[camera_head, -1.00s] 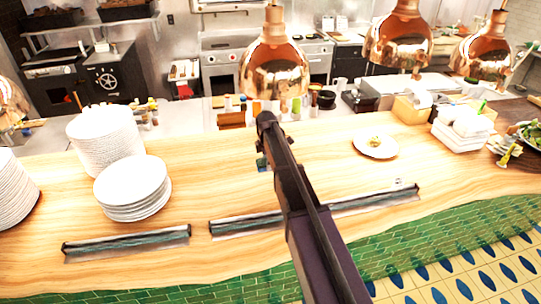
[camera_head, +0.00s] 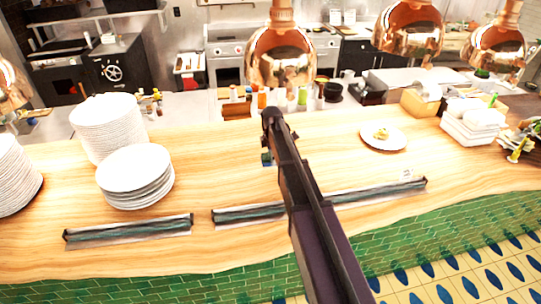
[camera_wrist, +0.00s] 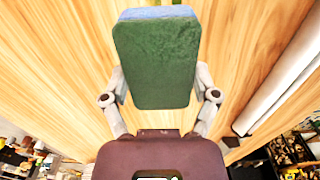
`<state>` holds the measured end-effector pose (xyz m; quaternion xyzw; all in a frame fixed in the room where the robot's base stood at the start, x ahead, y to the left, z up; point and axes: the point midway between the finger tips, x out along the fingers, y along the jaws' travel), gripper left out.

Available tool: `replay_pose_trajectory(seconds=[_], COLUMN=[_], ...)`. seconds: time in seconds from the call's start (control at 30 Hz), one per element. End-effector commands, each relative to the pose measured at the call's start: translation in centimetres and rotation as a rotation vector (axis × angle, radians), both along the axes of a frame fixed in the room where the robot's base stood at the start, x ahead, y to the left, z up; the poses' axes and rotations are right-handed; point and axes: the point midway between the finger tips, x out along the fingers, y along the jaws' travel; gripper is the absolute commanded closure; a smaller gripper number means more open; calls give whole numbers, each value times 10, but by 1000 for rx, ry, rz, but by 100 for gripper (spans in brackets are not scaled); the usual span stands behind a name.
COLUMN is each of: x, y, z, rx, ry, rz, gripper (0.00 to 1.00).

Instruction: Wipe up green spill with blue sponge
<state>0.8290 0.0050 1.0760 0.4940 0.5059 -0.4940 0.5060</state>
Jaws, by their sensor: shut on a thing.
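My gripper (camera_wrist: 160,84) is shut on the sponge (camera_wrist: 155,56), with one finger at each side. In the wrist view the sponge has a large green face and a blue strip along its top edge. It is held over the wooden counter (camera_wrist: 55,50); whether it touches the wood I cannot tell. Small green marks (camera_wrist: 177,2) show at the top edge of the wrist view, just beyond the sponge; they may be part of the spill. In the head view my arm mostly hides the gripper, and a small blue-green bit of the sponge (camera_head: 267,158) shows.
Plate stacks (camera_head: 135,176) stand at the left of the counter. A plate with food (camera_head: 383,136) and white square dishes (camera_head: 474,121) stand at the right. Copper lamps (camera_head: 280,62) hang above. Bottles (camera_head: 262,97) line the back. Two dark metal strips (camera_head: 128,231) lie along the front.

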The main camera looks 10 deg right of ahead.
Motion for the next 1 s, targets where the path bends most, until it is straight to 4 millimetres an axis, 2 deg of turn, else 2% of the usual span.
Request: replay_pose_trajectory(seconds=[0.03, 0.47, 0.53, 1.0], x=[0, 0, 0, 0], y=[0, -1, -9, -50], z=[-10, -47, -41, -41], rx=[0, 0, 0, 0], ry=[0, 0, 0, 0], rz=[0, -1, -2, 1], gripper=[61, 61, 61, 61])
